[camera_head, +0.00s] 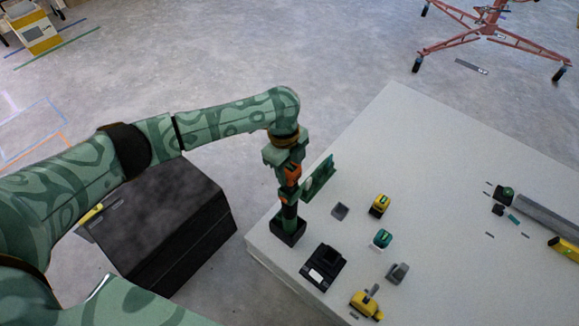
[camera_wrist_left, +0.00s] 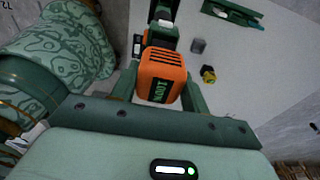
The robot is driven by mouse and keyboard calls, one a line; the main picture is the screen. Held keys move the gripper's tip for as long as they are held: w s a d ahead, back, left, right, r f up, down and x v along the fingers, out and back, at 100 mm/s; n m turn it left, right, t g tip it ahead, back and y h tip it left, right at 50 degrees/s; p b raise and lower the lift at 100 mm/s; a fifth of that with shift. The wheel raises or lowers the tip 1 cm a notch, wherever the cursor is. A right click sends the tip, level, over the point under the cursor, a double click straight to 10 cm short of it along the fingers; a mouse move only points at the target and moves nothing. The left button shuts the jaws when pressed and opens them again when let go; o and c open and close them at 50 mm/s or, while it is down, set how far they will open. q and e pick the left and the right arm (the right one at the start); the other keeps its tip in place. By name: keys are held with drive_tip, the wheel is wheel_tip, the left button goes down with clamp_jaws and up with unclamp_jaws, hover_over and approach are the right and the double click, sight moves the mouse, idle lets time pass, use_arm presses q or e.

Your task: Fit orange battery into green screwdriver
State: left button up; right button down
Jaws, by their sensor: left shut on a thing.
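My left gripper (camera_head: 291,174) is shut on the orange battery (camera_head: 293,171) above the near left part of the pale table. In the left wrist view the orange battery (camera_wrist_left: 162,76) sits between the two green fingers. The green screwdriver (camera_head: 290,213) stands upright below it in a black holder (camera_head: 288,231). The battery lines up with the screwdriver's upper end, and green and black parts show just beyond it in the left wrist view. I cannot tell whether the battery is seated or only close. My right gripper is not in view.
On the pale table (camera_head: 420,150) stand a black charger (camera_head: 323,267), a teal battery (camera_head: 382,238), a yellow battery (camera_head: 379,205), grey blocks (camera_head: 340,211) and a yellow tool (camera_head: 365,304). A black box (camera_head: 165,230) is left of the table. The table's middle is clear.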

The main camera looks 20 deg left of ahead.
use_arm(q)
drive_tip(key=shift+f+p, duration=0.5)
drive_tip(key=shift+p, duration=0.1)
idle(0.8)
drive_tip(key=shift+f, duration=0.25)
drive_tip(key=shift+f+b, duration=0.35)
drive_tip(key=shift+f, duration=0.35)
idle(0.3)
drive_tip(key=shift+f+b, duration=0.3)
drive_tip(key=shift+f, duration=0.45)
drive_tip(key=shift+f, duration=0.1)
idle(0.6)
